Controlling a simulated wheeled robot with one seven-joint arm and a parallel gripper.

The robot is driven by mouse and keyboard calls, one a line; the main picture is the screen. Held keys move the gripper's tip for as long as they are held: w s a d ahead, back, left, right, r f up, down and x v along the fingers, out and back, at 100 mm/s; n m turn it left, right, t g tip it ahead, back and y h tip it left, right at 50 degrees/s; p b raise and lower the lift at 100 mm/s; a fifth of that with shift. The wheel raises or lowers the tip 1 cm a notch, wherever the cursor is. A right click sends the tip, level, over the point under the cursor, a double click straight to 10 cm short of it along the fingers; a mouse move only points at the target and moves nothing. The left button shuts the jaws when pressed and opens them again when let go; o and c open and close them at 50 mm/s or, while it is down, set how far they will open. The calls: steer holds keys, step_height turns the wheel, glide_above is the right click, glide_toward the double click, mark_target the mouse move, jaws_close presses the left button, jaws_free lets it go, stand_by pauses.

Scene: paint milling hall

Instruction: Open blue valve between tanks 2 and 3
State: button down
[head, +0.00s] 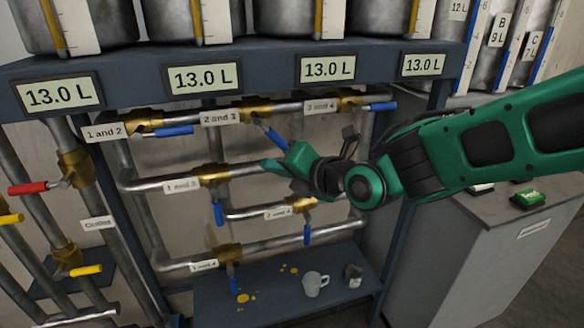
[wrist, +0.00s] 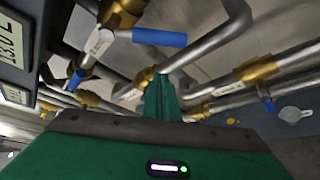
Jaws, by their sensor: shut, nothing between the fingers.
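The 2 and 3 valve (head: 257,107) has a brass body on the upper pipe, beside a white "2 and 3" label (head: 220,117). Its blue handle (head: 271,132) slants down to the right, neither along the pipe nor straight across it. My green gripper (head: 272,165) is just below the handle's lower end; I cannot tell whether they touch. In the wrist view its fingers (wrist: 160,98) are together with nothing held. That view also shows a blue handle (wrist: 160,38) above the fingers; its label is not readable there.
The 1 and 2 handle (head: 175,131) and 3 and 4 handle (head: 381,106) lie along the upper pipe. Pipes crowd the rack. A mug (head: 314,284) stands on the lower shelf (head: 270,312) beside yellow spots.

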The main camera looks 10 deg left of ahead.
mark_target(272, 135)
steer(key=w, duration=0.1)
steer(key=w+r, duration=0.2)
steer(key=shift+w+d, duration=0.15)
steer(key=shift+d, duration=0.2)
